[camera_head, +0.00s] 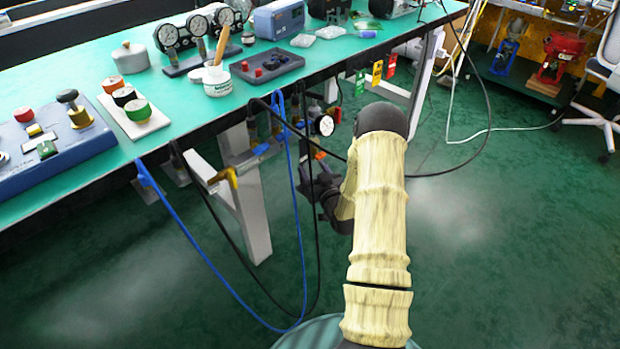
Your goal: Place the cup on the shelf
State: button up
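A small white cup-like pot (217,84) with dark lettering and a wooden-handled brush in it stands on the green bench top, near its front edge. No other cup is clear in the head view. My gripper (312,186) is a dark shape below the bench's front edge, low and to the right of the pot and well apart from it. My pale, ringed arm partly covers it, and its fingers are too small and dark to read. A low dark shelf (487,66) carrying machines is at the far right; I cannot tell whether it is the task's shelf.
The bench (190,112) holds gauges (168,37), a dark tray (268,68), colored knobs (136,108) and a blue control box (50,150). Blue and black cables (300,250) hang before a white bench leg (252,205). Green floor (500,220) is open at right.

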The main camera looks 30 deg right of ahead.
aim_at(314, 176)
jog(key=shift+d, duration=0.3)
jog(key=shift+w+d, duration=0.2)
jog(key=shift+w, duration=0.05)
notch_tip(314, 176, down, 3)
jog(key=shift+b, duration=1.15)
jog(key=shift+a+f, duration=0.15)
jog(key=shift+f, duration=0.1)
jog(key=shift+f, duration=0.2)
jog(key=o, duration=1)
jog(key=shift+w, duration=0.15)
jog(key=shift+c, duration=0.2)
jog(key=shift+r, duration=0.1)
